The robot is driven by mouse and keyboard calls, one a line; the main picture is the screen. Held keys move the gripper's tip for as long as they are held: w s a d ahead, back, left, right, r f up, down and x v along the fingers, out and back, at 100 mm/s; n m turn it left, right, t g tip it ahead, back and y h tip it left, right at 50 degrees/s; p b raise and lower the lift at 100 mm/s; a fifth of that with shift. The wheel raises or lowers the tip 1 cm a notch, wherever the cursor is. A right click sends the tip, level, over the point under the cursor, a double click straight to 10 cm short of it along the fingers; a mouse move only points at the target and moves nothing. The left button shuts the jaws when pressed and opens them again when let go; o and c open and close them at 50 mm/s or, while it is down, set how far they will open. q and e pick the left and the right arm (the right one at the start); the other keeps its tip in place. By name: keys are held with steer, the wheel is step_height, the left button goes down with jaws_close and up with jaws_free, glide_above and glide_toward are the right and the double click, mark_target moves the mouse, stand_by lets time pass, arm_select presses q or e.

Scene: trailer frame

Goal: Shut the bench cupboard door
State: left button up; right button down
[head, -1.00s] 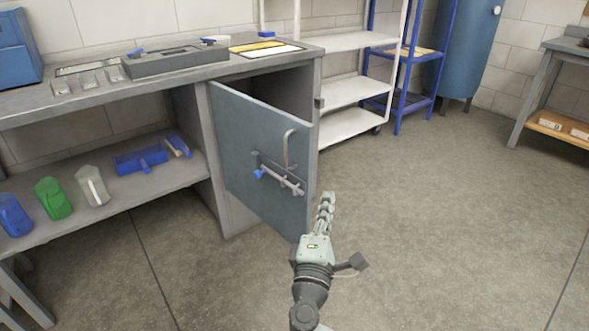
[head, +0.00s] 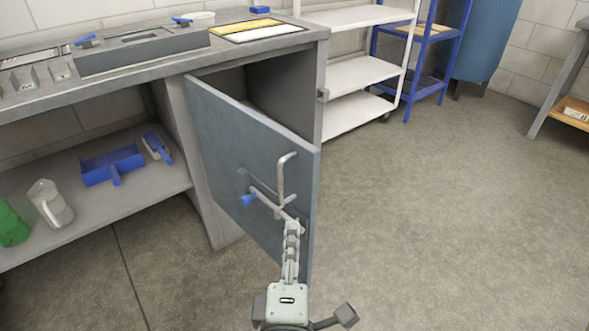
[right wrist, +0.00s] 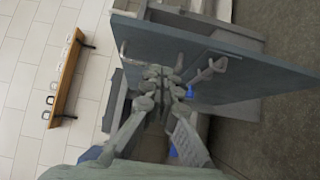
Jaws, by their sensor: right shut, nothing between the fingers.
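The bench cupboard door (head: 232,150) is grey-blue and stands open, hinged on its left side, swung out from the cupboard. It has a vertical bar handle (head: 282,178) and a sliding bolt with a blue knob (head: 248,199). My right gripper (head: 291,228) is shut and empty, in front of the door's outer face near its free edge, just below the handle. In the right wrist view the gripper (right wrist: 160,75) points at the door (right wrist: 200,65); I cannot tell if it touches. The cupboard's dark opening (head: 268,95) shows above and behind the door. My left gripper is not in view.
The bench top (head: 130,63) carries a grey fixture (head: 140,48) and a yellow and white board (head: 258,30). A lower shelf (head: 130,205) holds a blue dustpan (head: 110,165) and a jug (head: 50,205). A white rack (head: 355,75) stands beyond. Floor to the right is clear.

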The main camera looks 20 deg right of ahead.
mark_target(294, 180)
steer(key=p+x, duration=0.1)
steer(key=x, duration=0.9)
steer(key=shift+a+p, duration=0.1)
steer(key=shift+p, duration=0.2)
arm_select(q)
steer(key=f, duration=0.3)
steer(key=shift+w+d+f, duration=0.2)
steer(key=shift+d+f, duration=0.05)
